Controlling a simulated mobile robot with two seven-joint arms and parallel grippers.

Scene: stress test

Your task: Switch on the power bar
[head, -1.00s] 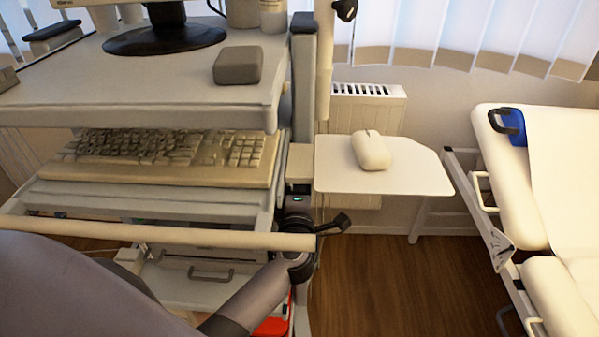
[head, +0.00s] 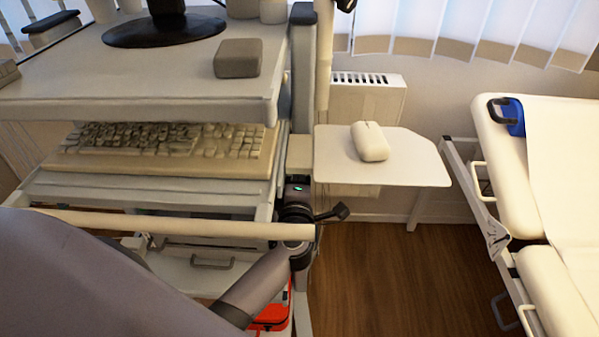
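My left arm comes in from the lower left and its forearm reaches the right end of the cart's front bar. Dark parts beyond it, with a short black prong (head: 335,212) sticking out to the right, may be my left gripper; the bar and the wrist hide much of it, so its opening is unclear. A small dark unit with a green light (head: 298,188) sits just above, by the cart's right side. I cannot tell whether it belongs to the power bar. No power bar is clearly recognisable. My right gripper is not in view.
The cart (head: 130,102) bears a keyboard (head: 160,145) and a grey box (head: 238,58). A white side shelf (head: 410,170) holds a mouse (head: 370,141). A red object (head: 272,318) lies low behind my forearm. A bed (head: 500,150) stands right; wooden floor (head: 390,280) is open between.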

